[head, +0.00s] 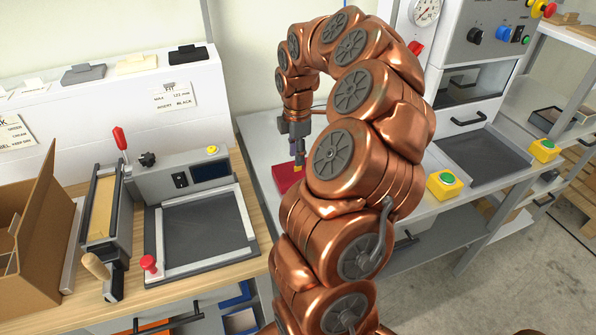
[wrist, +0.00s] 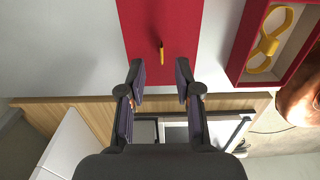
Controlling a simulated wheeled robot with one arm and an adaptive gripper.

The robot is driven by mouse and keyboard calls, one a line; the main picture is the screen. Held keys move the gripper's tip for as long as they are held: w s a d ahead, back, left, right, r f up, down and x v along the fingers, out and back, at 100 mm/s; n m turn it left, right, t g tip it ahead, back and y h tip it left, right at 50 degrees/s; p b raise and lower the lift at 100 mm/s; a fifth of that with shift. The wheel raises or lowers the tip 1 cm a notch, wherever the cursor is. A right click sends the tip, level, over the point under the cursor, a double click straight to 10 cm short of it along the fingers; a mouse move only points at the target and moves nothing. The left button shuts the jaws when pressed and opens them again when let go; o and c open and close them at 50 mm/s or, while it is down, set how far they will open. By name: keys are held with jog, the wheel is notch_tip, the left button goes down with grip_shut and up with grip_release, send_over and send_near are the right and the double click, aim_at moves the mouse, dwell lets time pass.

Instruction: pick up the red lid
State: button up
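The red lid (wrist: 160,22) lies flat at the top middle of the wrist view, with a small yellow tab (wrist: 161,53) standing up from it. My gripper (wrist: 160,76) is open and empty. Its two dark fingers are spread to either side of the tab's line, and the tab shows just beyond the fingertips, not between the pads. In the head view my gripper (head: 298,160) points down over a red surface (head: 284,178) on the pale bench; my arm hides much of it.
An open red box (wrist: 236,68) with a yellow looped piece (wrist: 268,40) inside stands right of the lid in the wrist view. A wooden bench (head: 205,272) with a grey press (head: 205,230) and a cardboard box (head: 42,235) is at left in the head view.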

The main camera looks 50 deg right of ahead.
aim_at(298, 172)
jog(key=shift+s+f+p, duration=0.15)
jog(key=shift+f+p, duration=0.35)
jog(key=shift+f, duration=1.45)
grip_shut()
